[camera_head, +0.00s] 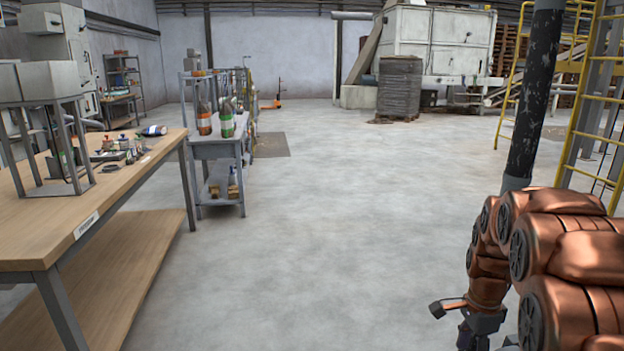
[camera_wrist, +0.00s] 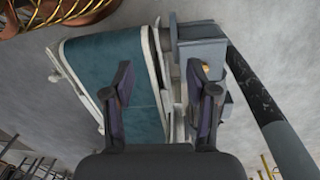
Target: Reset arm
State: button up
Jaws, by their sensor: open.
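My copper arm is folded at the lower right of the head view. My gripper is at its lower end, partly cut off by the bottom edge there. In the wrist view my gripper (camera_wrist: 159,68) shows two dark fingers standing apart, with nothing between them. Beyond the fingers is a teal panel with a pale frame (camera_wrist: 115,62) and grey box-like parts; I cannot tell whether the fingers touch them, but they look apart. One of my copper arm links shows at the top left of the wrist view.
A wooden workbench (camera_head: 95,208) with small items stands at the left. A grey cart (camera_head: 217,150) with bottles is behind it. A dark pole (camera_head: 531,100) and yellow ladder (camera_head: 594,100) stand at right. A wrapped stack (camera_head: 400,87) is far back. The middle floor is clear.

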jog(key=s+a+r+n+g, duration=0.1)
jog(key=s+a+n, duration=0.45)
jog(key=s, duration=0.45)
jog(key=s+a+r+n, duration=0.2)
jog(key=s+a+n, duration=0.3)
jog(key=s+n, duration=0.3)
jog(key=s+a+r+n+g, duration=0.1)
jog(key=s+a+n, duration=0.4)
jog(key=s, duration=0.6)
notch_tip(320, 180, up, 21)
jog(key=t+p, duration=0.1)
jog(key=p, duration=1.8)
jog(key=shift+d+f+m+p, duration=0.15)
jog(key=shift+m+p, duration=0.15)
jog(key=shift+m, duration=0.05)
jog(key=shift+w, duration=0.1)
